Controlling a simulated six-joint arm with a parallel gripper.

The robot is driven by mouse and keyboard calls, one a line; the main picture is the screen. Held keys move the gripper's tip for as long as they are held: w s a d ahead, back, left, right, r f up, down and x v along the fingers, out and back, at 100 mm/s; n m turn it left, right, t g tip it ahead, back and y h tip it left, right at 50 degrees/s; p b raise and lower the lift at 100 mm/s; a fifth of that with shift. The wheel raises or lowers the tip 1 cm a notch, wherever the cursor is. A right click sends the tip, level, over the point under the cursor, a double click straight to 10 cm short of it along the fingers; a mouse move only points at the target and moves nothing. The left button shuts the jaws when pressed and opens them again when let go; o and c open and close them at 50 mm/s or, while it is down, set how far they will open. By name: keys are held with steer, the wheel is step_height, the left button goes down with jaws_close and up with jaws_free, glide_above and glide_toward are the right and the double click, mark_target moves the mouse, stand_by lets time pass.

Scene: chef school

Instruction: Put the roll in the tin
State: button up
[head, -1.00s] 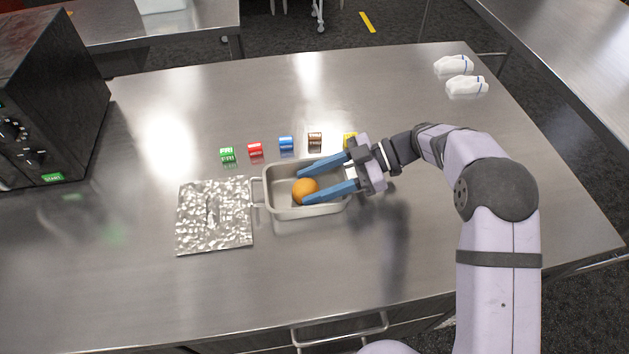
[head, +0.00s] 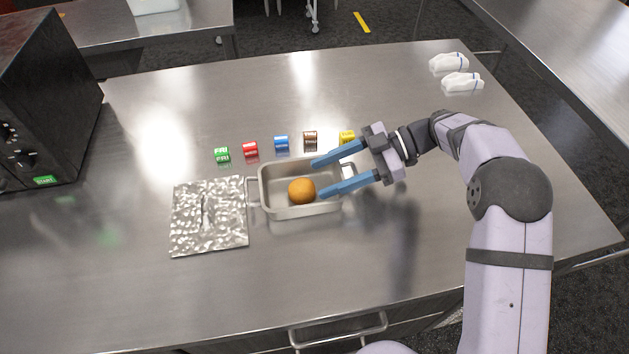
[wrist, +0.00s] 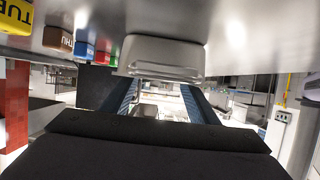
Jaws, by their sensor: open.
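The roll (head: 301,191) is round and orange-brown and rests inside the metal tin (head: 283,213), towards its front middle. The tin has a handle at each end and stands on the steel table. My gripper (head: 317,180) is open and empty, with its blue fingers apart over the right part of the tin. The roll lies to the left of the fingertips, clear of them. In the wrist view the tin (wrist: 165,58) shows from outside at the top, beyond the fingers, and its inside and the roll are hidden.
A crinkled foil sheet (head: 208,232) lies left of the tin. Several small coloured labelled blocks, including a red one (head: 250,149), stand in a row behind it. A black oven (head: 50,95) is at the left. Two white items (head: 462,82) lie at the back right. The table front is clear.

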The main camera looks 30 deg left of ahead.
steer(key=b+v, duration=0.1)
steer(key=v, duration=0.6)
steer(key=shift+w+d, duration=0.2)
